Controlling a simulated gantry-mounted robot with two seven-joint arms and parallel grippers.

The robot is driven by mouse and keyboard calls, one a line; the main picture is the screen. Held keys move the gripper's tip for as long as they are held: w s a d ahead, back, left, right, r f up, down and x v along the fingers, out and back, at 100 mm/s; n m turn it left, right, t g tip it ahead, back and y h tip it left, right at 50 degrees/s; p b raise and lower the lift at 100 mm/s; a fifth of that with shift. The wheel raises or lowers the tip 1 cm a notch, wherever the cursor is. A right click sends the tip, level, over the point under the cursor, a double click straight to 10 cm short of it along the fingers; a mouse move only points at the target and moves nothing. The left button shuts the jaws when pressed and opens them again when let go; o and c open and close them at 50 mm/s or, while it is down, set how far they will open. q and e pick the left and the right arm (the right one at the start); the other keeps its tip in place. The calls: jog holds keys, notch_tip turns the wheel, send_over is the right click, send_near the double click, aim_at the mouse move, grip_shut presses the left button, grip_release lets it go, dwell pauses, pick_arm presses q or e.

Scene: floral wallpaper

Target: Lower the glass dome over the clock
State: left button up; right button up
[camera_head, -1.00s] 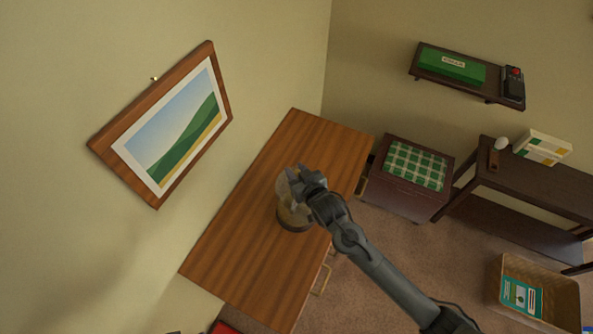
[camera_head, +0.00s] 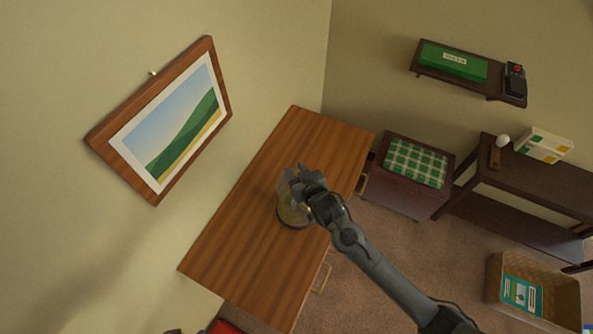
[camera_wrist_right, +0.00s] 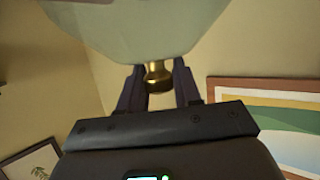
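The glass dome (camera_head: 285,205) is see-through and stands over the round dark clock base (camera_head: 294,224) on the wooden desk (camera_head: 235,255). Its lower rim appears at the base, but I cannot tell whether it is fully seated. The clock inside is hard to make out. My right gripper (camera_head: 298,178) is at the dome's top. In the right wrist view, its fingers (camera_wrist_right: 158,85) close on both sides of the brass knob (camera_wrist_right: 157,76), with the pale glass beyond. Only a small grey bit, perhaps my left gripper, shows at the bottom edge.
A framed landscape (camera_head: 170,125) hangs on the wall left of the desk. A chest with a green checked top (camera_head: 415,163), a dark side table (camera_head: 545,180) and a wicker basket (camera_head: 560,300) stand to the right. The desk is clear around the base.

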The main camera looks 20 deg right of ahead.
jog(key=o, duration=0.5)
jog(key=shift+s+r, duration=0.2)
jog(key=shift+s, duration=0.3)
jog(key=s+d+g, duration=0.1)
jog(key=s+g, duration=0.2)
jog(key=s, duration=0.7)
jog(key=s+d+f+g+h, duration=0.1)
jog(key=s+d+g, duration=0.15)
jog(key=s, duration=0.85)
jog(key=s+d+g, duration=0.1)
jog(key=s+g, duration=0.3)
jog(key=s, duration=0.6)
notch_tip(320, 180, up, 13)
jog(key=n+p, duration=0.1)
jog(key=p, duration=1.1)
jog(key=shift+s+p, duration=0.3)
jog(key=shift+p, duration=0.05)
